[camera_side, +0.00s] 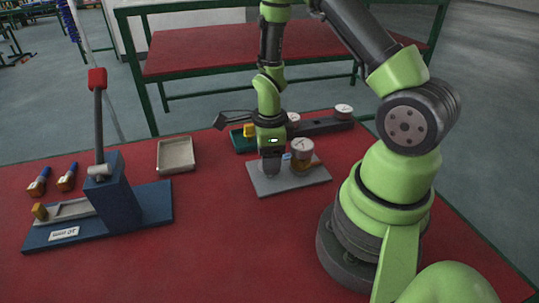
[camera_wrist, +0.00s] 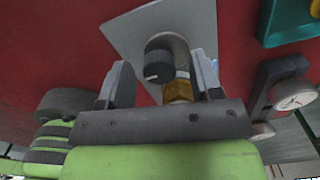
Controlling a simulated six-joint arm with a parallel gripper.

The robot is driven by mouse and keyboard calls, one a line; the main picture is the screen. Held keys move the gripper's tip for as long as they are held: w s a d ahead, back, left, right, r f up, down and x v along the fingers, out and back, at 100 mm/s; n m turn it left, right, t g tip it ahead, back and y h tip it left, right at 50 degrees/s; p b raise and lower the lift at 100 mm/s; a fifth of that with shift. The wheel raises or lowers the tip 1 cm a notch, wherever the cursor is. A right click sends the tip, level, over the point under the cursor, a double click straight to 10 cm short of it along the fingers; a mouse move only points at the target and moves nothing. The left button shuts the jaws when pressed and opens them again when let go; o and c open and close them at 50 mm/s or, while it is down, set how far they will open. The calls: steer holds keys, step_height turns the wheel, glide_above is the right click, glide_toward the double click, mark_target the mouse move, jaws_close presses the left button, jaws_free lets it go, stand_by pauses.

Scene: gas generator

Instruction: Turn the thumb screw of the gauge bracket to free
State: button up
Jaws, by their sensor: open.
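The gauge bracket has a grey base plate (camera_side: 310,182), also in the wrist view (camera_wrist: 130,30). A dark round knob with a pale mark, which looks like the thumb screw (camera_wrist: 158,66), sits on a grey rounded post. My gripper (camera_wrist: 160,60) is open, its two fingers on either side of the knob with gaps showing. A brass fitting (camera_wrist: 180,89) lies beside the knob, near the right finger. In the side view my gripper (camera_side: 271,168) points down over the plate and hides the knob.
A dark rail (camera_side: 325,126) with white gauges and a green tray (camera_side: 240,141) lie behind the plate. A beige tray (camera_side: 176,155), a blue lever press (camera_side: 115,195) and two blue-handled tools (camera_side: 67,177) are on the left. The red front table is clear.

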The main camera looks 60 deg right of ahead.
steer(key=c, duration=0.9)
